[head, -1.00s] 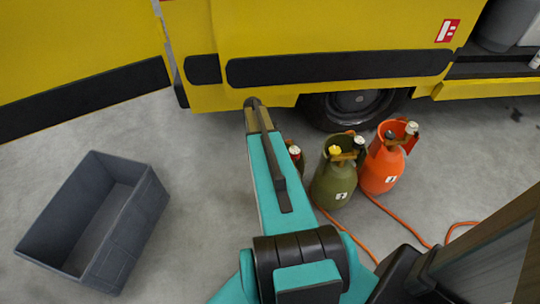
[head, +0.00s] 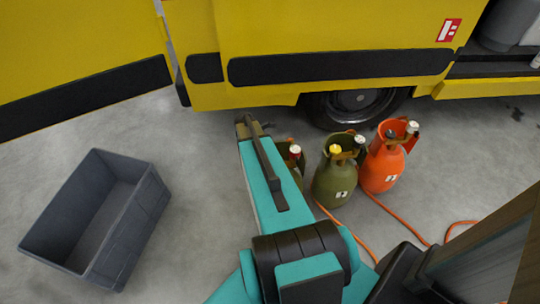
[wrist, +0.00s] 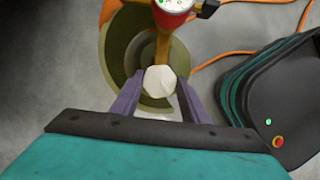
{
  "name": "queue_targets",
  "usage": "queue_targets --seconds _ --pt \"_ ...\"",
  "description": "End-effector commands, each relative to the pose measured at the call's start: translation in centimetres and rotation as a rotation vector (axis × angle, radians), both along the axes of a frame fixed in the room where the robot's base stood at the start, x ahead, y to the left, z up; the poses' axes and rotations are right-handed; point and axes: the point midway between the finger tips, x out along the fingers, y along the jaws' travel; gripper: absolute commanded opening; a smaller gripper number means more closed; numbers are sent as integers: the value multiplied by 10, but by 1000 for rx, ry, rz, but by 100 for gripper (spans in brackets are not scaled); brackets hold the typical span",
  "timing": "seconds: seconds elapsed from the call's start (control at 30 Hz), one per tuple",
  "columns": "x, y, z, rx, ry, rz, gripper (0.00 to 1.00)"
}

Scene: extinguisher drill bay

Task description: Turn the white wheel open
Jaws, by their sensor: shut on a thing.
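The white wheel (wrist: 158,80) is a small faceted knob on top of an olive-green cylinder (wrist: 118,48), with a red-rimmed gauge (wrist: 172,8) beyond it. In the wrist view my gripper (wrist: 160,84) has one purple finger on each side of the wheel and is shut on it. In the head view this cylinder (head: 299,172) is mostly hidden behind my arm; a red-rimmed part (head: 295,150) shows at its top. The wheel and the fingers are hidden there.
An olive cylinder with a yellow wheel (head: 335,149) and an orange cylinder (head: 382,168) stand to the right. Orange hoses (head: 395,216) lie on the floor. A grey crate (head: 138,222) stands left, and a yellow vehicle (head: 300,30) is behind. Floor between crate and arm is clear.

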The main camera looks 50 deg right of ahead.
Motion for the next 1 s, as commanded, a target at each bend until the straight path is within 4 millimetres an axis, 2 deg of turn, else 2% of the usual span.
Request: queue_targets --seconds 0.3,0.5,1.0 --pt "-6 3 1 2 6 282 18" --pt "-6 3 1 3 6 410 18" --pt "-6 3 0 5 5 503 18"
